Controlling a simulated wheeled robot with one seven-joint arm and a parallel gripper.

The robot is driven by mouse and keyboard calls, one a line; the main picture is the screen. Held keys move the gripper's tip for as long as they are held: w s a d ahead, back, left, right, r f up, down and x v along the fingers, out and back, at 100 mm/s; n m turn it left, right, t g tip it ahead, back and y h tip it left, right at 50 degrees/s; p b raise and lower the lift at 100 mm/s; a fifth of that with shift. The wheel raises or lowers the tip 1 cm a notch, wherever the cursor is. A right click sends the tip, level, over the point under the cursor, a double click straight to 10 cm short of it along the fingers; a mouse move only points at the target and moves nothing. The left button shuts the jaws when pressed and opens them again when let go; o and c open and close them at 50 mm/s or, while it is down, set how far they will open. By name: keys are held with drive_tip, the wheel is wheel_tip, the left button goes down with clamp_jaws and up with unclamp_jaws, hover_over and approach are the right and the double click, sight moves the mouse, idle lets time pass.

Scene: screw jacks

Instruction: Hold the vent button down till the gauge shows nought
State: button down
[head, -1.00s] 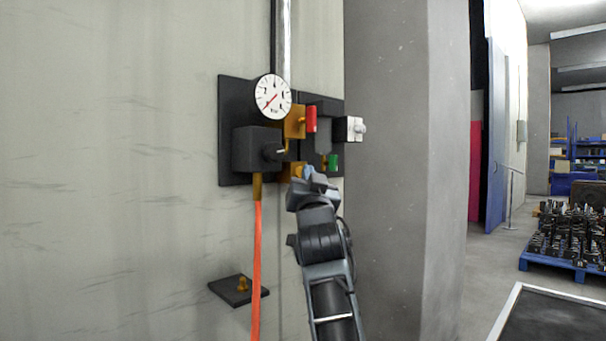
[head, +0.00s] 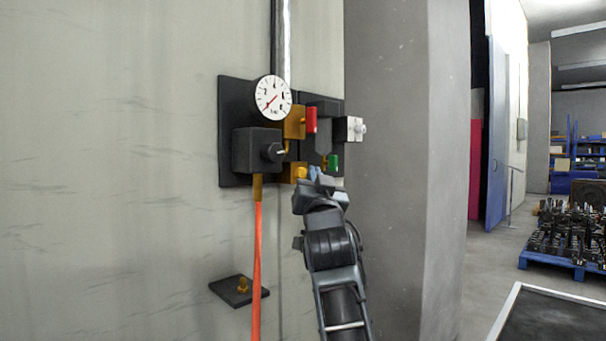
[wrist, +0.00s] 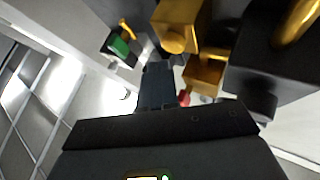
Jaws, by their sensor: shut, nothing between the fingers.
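The round white gauge (head: 273,96) is on the dark wall panel; its red needle points to the lower left, and its numbers are too small to read surely. A brass block with a round brass end, probably the vent button (head: 301,172), is low on the panel. It looks to be the brass piece at the top of the wrist view (wrist: 176,38). My gripper (head: 316,176) is shut and empty, just right of this button and apart from it in the head view. The shut fingers also show in the wrist view (wrist: 156,72), below and left of the brass end.
A red-handled valve (head: 311,120), a green knob (head: 333,161) and a white box (head: 350,129) crowd the panel's right side. A black block (head: 257,150) with an orange hose (head: 257,255) is at left. A grey pillar (head: 400,170) stands to the right.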

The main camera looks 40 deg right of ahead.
drive_tip(key=s+p, duration=0.1)
drive_tip(key=s, duration=0.4)
drive_tip(key=shift+d+p, duration=0.1)
drive_tip(key=shift+p, duration=0.25)
idle(0.4)
drive_tip(key=s+a+f+n+y, duration=0.3)
drive_tip(key=s+a+f, duration=0.2)
drive_tip(key=f, duration=0.4)
drive_tip(key=s+a+f+n+y+p, duration=0.1)
drive_tip(key=s+a+f+n+y, duration=0.2)
drive_tip(key=f, duration=0.6)
drive_tip(key=s+a+f+n+y, duration=0.2)
drive_tip(key=s+a+f+y, duration=0.1)
drive_tip(key=s+a+f, duration=0.4)
drive_tip(key=s+a+f+g+y, duration=0.1)
drive_tip(key=s+a+f, duration=0.1)
drive_tip(key=s, duration=0.7)
drive_tip(key=s+a+f+n+g+y+p, duration=0.1)
drive_tip(key=s+a+f+y, duration=0.1)
drive_tip(key=s, duration=0.8)
drive_tip(key=s+a+f+g+y, duration=0.1)
drive_tip(key=s+a, duration=0.4)
drive_tip(key=s, duration=0.5)
wheel_tip(320, 180, down, 2)
drive_tip(key=shift+s+a+f+n+g+y, duration=0.15)
drive_tip(key=shift+a+n+g+y, duration=0.25)
drive_tip(key=shift+g, duration=0.2)
